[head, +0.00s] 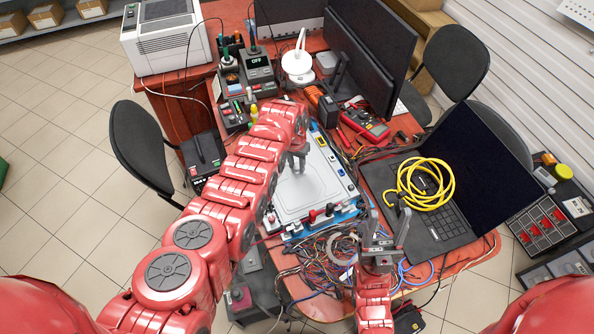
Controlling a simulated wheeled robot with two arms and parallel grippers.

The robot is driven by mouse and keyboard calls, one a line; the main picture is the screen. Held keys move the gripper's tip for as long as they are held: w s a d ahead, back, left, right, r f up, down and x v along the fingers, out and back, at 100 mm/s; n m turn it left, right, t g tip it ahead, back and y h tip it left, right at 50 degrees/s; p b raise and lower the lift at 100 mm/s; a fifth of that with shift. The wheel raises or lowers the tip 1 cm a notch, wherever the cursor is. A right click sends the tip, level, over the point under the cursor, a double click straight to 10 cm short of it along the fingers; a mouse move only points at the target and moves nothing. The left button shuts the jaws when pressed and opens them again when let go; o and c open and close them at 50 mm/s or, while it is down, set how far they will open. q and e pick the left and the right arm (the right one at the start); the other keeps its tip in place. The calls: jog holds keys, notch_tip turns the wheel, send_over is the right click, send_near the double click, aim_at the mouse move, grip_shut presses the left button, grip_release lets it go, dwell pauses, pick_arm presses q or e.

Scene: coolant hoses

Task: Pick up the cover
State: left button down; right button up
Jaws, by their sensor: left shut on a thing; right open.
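The cover (312,188) is a light grey panel over the top of a blue and white case (322,222) at the middle of the red table. My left gripper (297,168) points down at the far part of the cover and is shut on it; its fingertips are small here, and I cannot tell whether the cover is raised off the case. My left arm hides the case's left side. My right gripper (383,222) is open and empty, above the table to the right of the case's near corner.
Tangled wires (325,258) lie in front of the case. A laptop (432,190) with a coiled yellow cable (428,184) is at the right. A red multimeter (364,122), monitors (372,45) and a soldering station (258,66) stand behind. Little table surface is free.

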aim_at(297, 166)
pick_arm(q)
jog(key=shift+r, duration=0.15)
jog(key=shift+r, duration=0.8)
notch_tip(297, 166, up, 8)
jog(key=b, duration=0.2)
jog(key=shift+b, duration=0.35)
jog(key=shift+r, duration=0.1)
